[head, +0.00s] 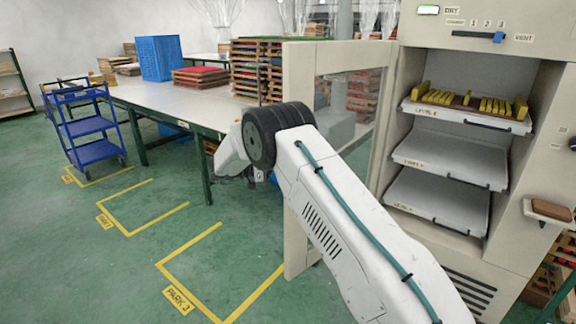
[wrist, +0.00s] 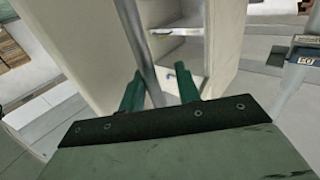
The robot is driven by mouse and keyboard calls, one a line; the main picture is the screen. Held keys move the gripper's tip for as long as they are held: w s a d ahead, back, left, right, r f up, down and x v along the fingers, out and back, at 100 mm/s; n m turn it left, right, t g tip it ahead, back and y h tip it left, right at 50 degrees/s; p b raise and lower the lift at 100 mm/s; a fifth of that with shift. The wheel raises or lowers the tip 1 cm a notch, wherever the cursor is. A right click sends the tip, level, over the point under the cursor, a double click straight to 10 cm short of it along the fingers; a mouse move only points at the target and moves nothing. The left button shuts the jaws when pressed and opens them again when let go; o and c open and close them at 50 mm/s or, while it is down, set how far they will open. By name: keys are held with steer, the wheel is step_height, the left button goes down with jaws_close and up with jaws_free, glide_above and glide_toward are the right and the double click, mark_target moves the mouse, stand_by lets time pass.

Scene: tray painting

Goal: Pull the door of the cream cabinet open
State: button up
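The cream cabinet (head: 419,235) stands at the right in the head view, its shelves in plain sight. Its door (head: 300,75), a cream frame with a glass pane (head: 350,105), stands swung well out to the left. A grey upright bar (wrist: 142,45), which looks like the door's handle, runs between my gripper's green fingers (wrist: 160,90) in the wrist view. The fingers are apart, with a gap visible beside the bar. The cream door panel (wrist: 85,45) is just beyond them. In the head view my arm hides the gripper and part of the door.
A long table (head: 150,95) with a blue crate (head: 160,58) and stacked trays (head: 200,77) stands behind the door. A blue cart (head: 92,125) is at the left. The green floor with yellow parking marks is clear at the front left.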

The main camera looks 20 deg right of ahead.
steer(key=v, duration=0.7)
steer(key=shift+a, duration=0.4)
steer(key=shift+w, duration=0.15)
